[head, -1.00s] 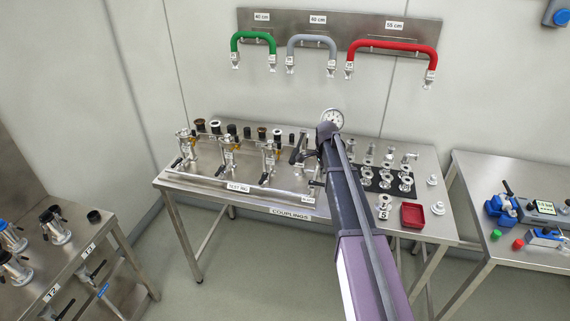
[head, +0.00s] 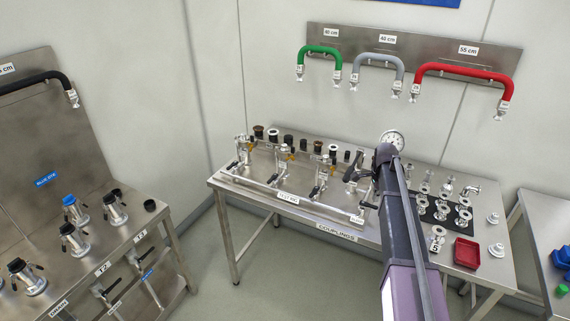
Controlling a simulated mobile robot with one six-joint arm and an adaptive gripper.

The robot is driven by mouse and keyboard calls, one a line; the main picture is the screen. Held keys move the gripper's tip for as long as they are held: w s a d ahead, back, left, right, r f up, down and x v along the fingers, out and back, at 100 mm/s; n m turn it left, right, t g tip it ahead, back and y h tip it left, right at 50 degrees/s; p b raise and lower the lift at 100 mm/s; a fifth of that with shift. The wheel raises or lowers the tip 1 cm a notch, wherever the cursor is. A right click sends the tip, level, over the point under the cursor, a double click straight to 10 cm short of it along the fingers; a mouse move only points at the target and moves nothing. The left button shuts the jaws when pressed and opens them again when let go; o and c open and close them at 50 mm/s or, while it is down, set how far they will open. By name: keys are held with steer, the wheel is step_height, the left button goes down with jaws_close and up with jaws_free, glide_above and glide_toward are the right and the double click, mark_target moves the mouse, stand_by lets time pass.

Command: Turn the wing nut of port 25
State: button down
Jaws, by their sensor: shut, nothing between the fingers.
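The test rig (head: 262,186) stands on the couplings bench with several upright metal ports in a row. The left port (head: 241,150), a middle port (head: 281,165) and a third port (head: 319,178) each have a clamp with a dark handle low on the side. Their number tags are too small to read, so I cannot tell which is port 25. My gripper (head: 352,166) is dark, shut and empty, at the right end of the row. My arm and gripper partly hide that end. I cannot tell whether the gripper touches anything there.
A black mat (head: 431,216) with metal fittings and a red tray (head: 467,252) lie to the right. Green, grey and red hoses (head: 465,74) hang on the wall. Another bench (head: 110,262) with capped ports stands at left.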

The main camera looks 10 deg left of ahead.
steer(key=s+a+f+n+b, duration=0.2)
steer(key=s+n, duration=1.3)
steer(key=s, duration=1.5)
steer(key=shift+n, duration=0.3)
steer(key=shift+w+a, duration=0.1)
